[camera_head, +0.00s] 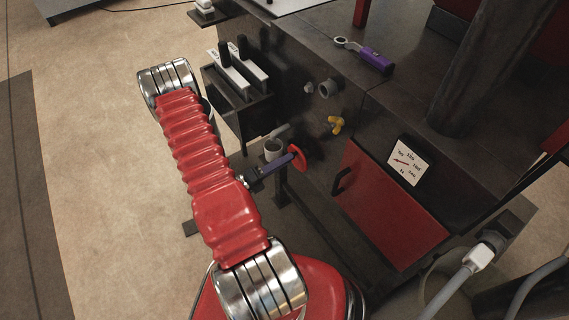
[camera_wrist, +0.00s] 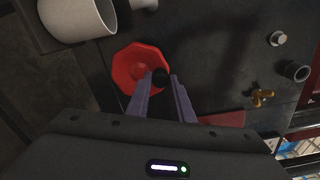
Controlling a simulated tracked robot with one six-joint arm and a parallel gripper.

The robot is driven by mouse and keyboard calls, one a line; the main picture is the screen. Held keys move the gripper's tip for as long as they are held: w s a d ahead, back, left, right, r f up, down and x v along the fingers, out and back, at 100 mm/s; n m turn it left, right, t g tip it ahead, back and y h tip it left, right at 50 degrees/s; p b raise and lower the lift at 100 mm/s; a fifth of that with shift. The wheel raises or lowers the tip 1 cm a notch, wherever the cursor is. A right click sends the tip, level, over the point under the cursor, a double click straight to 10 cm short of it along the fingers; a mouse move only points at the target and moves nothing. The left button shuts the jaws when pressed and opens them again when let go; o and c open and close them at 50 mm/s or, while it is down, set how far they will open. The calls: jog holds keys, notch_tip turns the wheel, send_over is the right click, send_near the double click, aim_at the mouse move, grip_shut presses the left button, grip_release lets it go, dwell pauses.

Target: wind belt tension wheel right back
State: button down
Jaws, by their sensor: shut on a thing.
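The red wheel (camera_wrist: 135,65) is an eight-sided handwheel on the dark side of the machine, with a black knob (camera_wrist: 160,76) near its rim. In the head view the red wheel (camera_head: 299,157) shows small, beyond the tip of my arm. My gripper (camera_wrist: 161,82) has its purple fingers on both sides of the black knob and is shut on it. In the head view my gripper (camera_head: 288,158) reaches the wheel from the left. The fingers hide part of the knob and the wheel's lower right edge.
A white cup-like container (camera_wrist: 75,18) is close to the wheel at upper left. A yellow valve (camera_head: 335,124) and a grey pipe end (camera_head: 325,89) stick out to the right. A red door (camera_head: 395,210) lies below. A purple-handled wrench (camera_head: 372,59) rests on top.

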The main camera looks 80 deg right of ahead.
jog(key=shift+w+d+f+n, duration=0.1)
jog(key=shift+w+d+n, duration=0.1)
jog(key=shift+n, duration=0.3)
jog(key=c, duration=1.6)
grip_release()
jog(key=shift+o, duration=0.2)
jog(key=shift+a, duration=0.1)
jog(key=v, duration=1.3)
jog(key=shift+w+a, duration=0.25)
jog(key=shift+w, duration=0.05)
